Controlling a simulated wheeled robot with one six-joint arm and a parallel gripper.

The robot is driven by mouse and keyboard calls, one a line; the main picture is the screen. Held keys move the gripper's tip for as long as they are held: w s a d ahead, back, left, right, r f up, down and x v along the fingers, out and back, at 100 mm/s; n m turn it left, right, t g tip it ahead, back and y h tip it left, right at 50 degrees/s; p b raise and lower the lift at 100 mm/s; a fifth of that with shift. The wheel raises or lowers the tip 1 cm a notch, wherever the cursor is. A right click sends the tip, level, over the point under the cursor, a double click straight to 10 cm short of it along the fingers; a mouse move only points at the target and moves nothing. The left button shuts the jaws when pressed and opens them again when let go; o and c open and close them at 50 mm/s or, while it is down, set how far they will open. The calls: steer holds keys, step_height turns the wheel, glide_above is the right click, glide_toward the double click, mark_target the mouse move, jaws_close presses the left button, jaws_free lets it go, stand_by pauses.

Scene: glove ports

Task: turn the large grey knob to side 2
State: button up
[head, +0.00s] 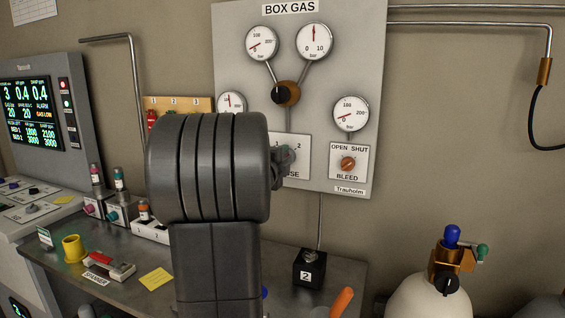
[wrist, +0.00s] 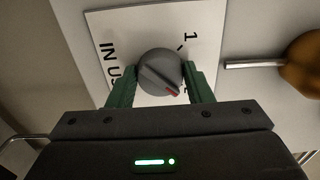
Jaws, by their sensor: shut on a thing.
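The large grey knob (wrist: 160,70) sits on a white plate (wrist: 120,25) marked IN USE. My gripper (wrist: 160,90) has its green fingers on both sides of the knob and is shut on it. The knob's red-tipped pointer slants to the lower right in the wrist view, toward the corner of label 2. A finger mostly hides that label there; label 1 shows clear of the pointer. In the head view, label 2 (head: 298,146) shows at the plate's upper right. My wrist hides the plate's left part, and the pointer cannot be read there.
The BOX GAS panel (head: 230,50) carries several gauges, a black-and-orange knob (head: 286,94) above and an orange BLEED knob (head: 348,163) to the right. A metal bench (head: 210,280) below holds a black box marked 2 (head: 309,268). A gas cylinder (head: 430,298) stands at right.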

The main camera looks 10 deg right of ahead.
stand_by(0.4)
steer(key=o, duration=1)
steer(key=b+v, duration=0.1)
steer(key=v, duration=1.3)
steer(key=shift+w+d, duration=0.1)
steer(key=p+x, duration=0.1)
steer(key=x, duration=1.2)
steer(key=shift+w+d, duration=0.2)
steer(key=shift+w, duration=0.1)
